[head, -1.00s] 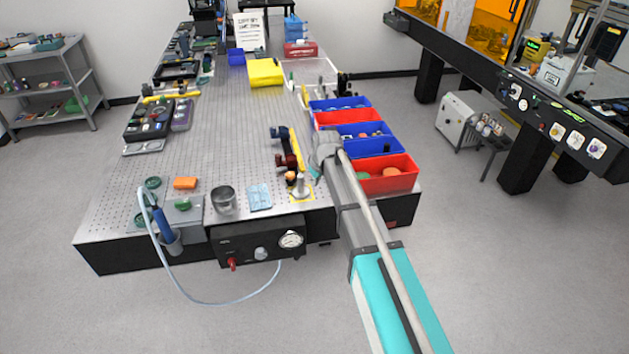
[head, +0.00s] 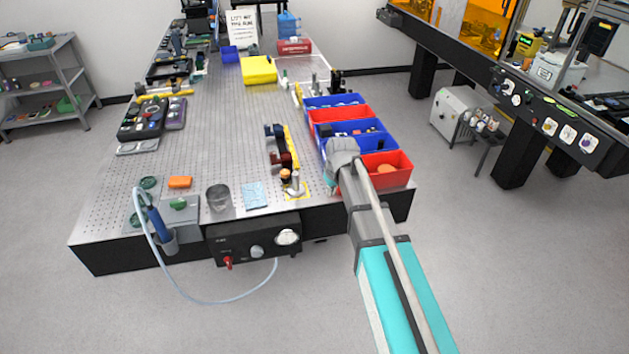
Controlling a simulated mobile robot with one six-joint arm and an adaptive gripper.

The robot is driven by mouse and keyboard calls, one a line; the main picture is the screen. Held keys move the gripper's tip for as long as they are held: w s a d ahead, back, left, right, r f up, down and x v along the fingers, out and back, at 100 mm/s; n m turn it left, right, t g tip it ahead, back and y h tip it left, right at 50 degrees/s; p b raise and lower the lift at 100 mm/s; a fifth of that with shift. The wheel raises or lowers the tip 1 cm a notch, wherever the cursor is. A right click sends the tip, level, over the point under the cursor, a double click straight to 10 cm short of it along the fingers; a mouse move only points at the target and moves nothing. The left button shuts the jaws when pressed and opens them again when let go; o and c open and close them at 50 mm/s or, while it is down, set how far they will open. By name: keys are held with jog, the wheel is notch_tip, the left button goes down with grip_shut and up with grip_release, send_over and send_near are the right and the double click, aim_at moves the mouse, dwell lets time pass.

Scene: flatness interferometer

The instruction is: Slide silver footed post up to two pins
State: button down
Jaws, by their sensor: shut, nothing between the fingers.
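The silver footed post (head: 295,184) stands upright near the front edge of the perforated table, within or beside a yellow outline marked on the surface. The two pins are too small to make out, so I cannot tell whether the foot touches them. My gripper (head: 331,182) is to the right of the post, with a clear gap between them. It is shut and empty, beside the front red bin, and my wrist hides part of its fingers.
Several red and blue bins (head: 387,168) line the table's right edge, close to my arm. Dark red and black optics (head: 280,150) stand behind the post along a yellow strip. The table's middle is clear.

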jog(key=s+d+m+g, duration=0.1)
jog(key=s+d+m, duration=0.1)
jog(key=s+d, duration=0.6)
jog(key=s+d+m+g+h, duration=0.1)
jog(key=s+d+m, duration=0.2)
jog(key=s+d, duration=0.4)
jog(key=s, duration=0.5)
jog(key=shift+d+f+m, duration=0.25)
jog(key=shift+d+m, duration=0.05)
jog(key=shift+d, duration=0.05)
